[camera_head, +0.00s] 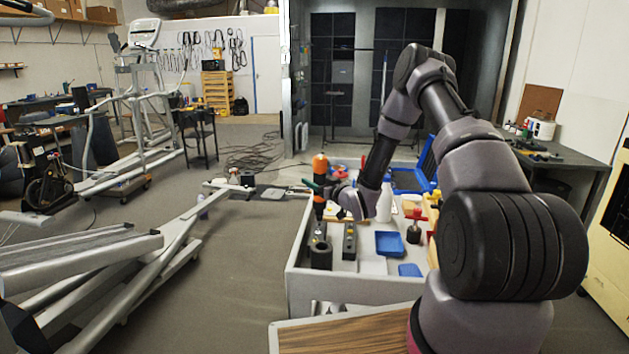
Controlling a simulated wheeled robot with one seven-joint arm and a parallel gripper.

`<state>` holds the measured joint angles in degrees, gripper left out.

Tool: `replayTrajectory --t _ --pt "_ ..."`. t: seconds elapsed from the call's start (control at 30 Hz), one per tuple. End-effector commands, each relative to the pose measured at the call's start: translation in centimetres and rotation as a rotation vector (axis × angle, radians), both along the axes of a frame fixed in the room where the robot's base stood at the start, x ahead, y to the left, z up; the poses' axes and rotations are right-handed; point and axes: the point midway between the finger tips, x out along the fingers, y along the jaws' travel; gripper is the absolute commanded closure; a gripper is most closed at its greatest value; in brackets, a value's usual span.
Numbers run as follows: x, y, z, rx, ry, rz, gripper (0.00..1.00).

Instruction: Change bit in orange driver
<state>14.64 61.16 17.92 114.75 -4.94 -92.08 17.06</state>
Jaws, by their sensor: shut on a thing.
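The orange driver (320,168) is upright above the left part of the white workbench tray (347,290). Its orange top shows, with a dark green part below and an orange lower body (319,197). My gripper (325,190) is shut on the orange driver from the right side; the fingers are small and partly hidden. Just below the driver is a black cylindrical holder (321,256). I cannot tell whether the driver's tip touches it. A dark block with small pieces on it (349,241) stands to the right of the holder. The bit itself is too small to make out.
Blue bins (389,244) sit in the tray, with a white bottle (384,205) and a red-topped dark item (414,228) nearby. A wooden surface (340,335) is in front. Elliptical frame parts (110,270) stand at left, with open floor between.

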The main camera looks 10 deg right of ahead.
Motion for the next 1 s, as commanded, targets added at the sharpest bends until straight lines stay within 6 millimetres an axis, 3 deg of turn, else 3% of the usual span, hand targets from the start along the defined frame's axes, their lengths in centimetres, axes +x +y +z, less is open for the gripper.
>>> replayTrajectory --t 1.0 --pt "0.06 0.02 -0.70 0.000 -0.002 0.000 1.00"
